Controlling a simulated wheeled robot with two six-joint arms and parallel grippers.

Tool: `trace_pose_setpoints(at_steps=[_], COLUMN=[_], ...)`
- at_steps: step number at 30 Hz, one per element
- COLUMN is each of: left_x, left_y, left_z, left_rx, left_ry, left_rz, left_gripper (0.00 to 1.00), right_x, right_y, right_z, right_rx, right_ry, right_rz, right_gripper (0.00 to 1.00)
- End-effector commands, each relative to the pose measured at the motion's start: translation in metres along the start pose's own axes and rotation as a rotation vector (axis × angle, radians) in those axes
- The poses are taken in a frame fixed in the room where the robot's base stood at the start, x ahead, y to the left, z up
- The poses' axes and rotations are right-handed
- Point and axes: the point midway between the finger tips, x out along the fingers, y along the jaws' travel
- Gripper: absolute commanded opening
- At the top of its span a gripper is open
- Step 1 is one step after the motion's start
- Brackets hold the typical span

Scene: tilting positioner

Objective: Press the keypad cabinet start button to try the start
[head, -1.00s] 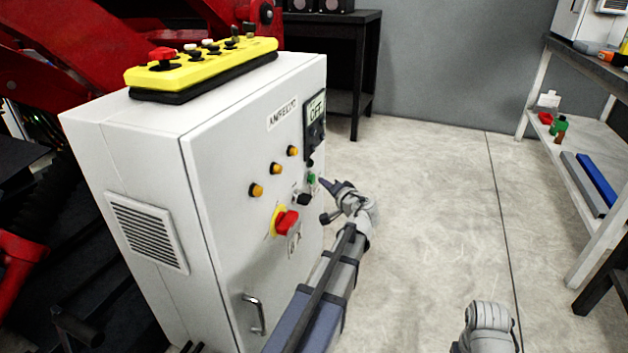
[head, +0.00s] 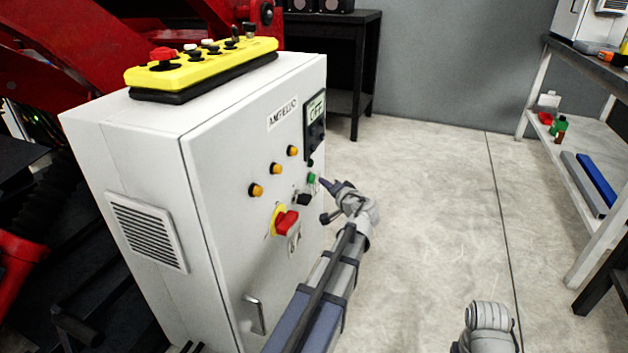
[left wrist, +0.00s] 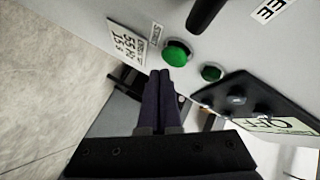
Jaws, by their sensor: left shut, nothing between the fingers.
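The white control cabinet (head: 225,150) stands at the left of the head view. A green button (head: 311,178) sits on its front panel near the right edge. In the left wrist view a larger green button (left wrist: 177,53) is beside a "START" label, with a smaller green one (left wrist: 212,72) near it. My left gripper (head: 324,183) is shut and empty, its tips close to the green button in the head view. In the left wrist view its fingertips (left wrist: 160,74) are just below the larger green button; I cannot tell whether they touch.
The panel also has a display reading OFF (head: 315,108), several orange lamps (head: 276,168), a red-and-yellow rotary switch (head: 287,222) and a handle (head: 253,315). A yellow pendant (head: 205,66) lies on top. Open floor (head: 430,200) is to the right, before a shelf (head: 590,140).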

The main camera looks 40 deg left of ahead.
Motion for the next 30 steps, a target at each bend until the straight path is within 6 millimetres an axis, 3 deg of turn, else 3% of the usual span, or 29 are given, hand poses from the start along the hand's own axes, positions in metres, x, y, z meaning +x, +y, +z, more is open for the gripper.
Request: trace_pose_setpoints(at_steps=[30], left_x=[0.0051], left_y=[-0.0041], left_z=[0.0039], left_rx=[0.000], left_ry=[-0.001], left_rz=[0.000], left_gripper=[0.00], right_x=[-0.0002], right_y=[0.0000], right_z=[0.0000], right_rx=[0.000], right_ry=[0.000], right_rz=[0.000], right_gripper=[0.50])
